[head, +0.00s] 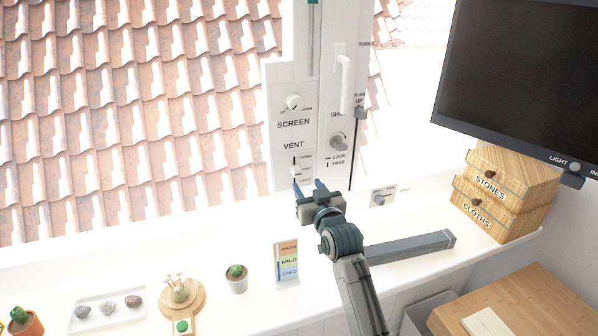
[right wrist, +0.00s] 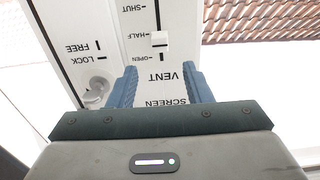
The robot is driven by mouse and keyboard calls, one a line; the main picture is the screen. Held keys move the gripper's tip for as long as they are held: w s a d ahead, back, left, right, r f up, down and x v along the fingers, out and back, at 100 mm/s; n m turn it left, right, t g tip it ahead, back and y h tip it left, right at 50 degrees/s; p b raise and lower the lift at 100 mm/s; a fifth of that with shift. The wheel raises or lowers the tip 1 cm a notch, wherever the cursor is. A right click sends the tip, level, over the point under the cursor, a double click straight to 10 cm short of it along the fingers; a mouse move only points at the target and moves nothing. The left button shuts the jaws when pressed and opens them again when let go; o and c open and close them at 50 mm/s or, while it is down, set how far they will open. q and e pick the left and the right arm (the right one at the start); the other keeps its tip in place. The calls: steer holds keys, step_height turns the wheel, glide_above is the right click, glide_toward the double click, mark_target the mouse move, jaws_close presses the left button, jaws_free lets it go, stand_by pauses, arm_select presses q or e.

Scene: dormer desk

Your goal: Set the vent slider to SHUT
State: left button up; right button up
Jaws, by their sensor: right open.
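The vent slider is on a white panel (head: 282,150) of the window frame, under the word VENT. Its small white knob (right wrist: 159,40) sits on a dark vertical slot, beside the HALF mark. The right wrist view shows this panel upside down, with SHUT above and OPEN below. In the head view the knob (head: 296,171) is small, just above the fingertips. My right gripper (head: 308,187) is open and empty in front of the panel's lower part. In the right wrist view its fingers (right wrist: 163,82) are apart, and the knob lies beyond them, not between them. My left gripper is not in view.
Wooden drawers (head: 502,190) stand at right.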

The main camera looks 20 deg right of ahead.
mark_target(298, 173)
steer(key=w+p, duration=0.2)
steer(key=w, duration=0.6)
steer(key=shift+a, duration=0.15)
